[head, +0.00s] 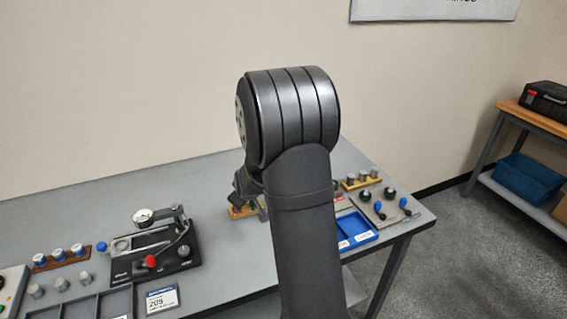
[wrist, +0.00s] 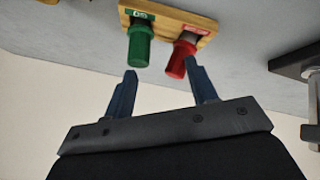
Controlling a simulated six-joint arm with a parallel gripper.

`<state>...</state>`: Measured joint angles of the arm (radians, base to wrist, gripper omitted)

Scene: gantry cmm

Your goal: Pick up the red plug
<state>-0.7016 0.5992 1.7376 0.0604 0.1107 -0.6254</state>
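The red plug (wrist: 181,58) shows in the wrist view, set in a small wooden block (wrist: 200,40) with a red-and-white label by it. A green plug (wrist: 140,44) stands beside it to the left. My gripper (wrist: 161,68) is open and empty. Its right fingertip is close to the red plug and its left fingertip is near the green plug; I cannot tell whether either touches. In the head view a bit of the wooden block (head: 237,213) shows left of my arm, and the red plug cannot be made out behind the arm.
On the grey table (head: 215,275), a black gauge fixture (head: 150,255) with a red knob stands left. A blue tray (head: 357,232), a plate with knobs (head: 383,207) and a wooden rack (head: 362,182) are to the right. The table behind the fixture is clear.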

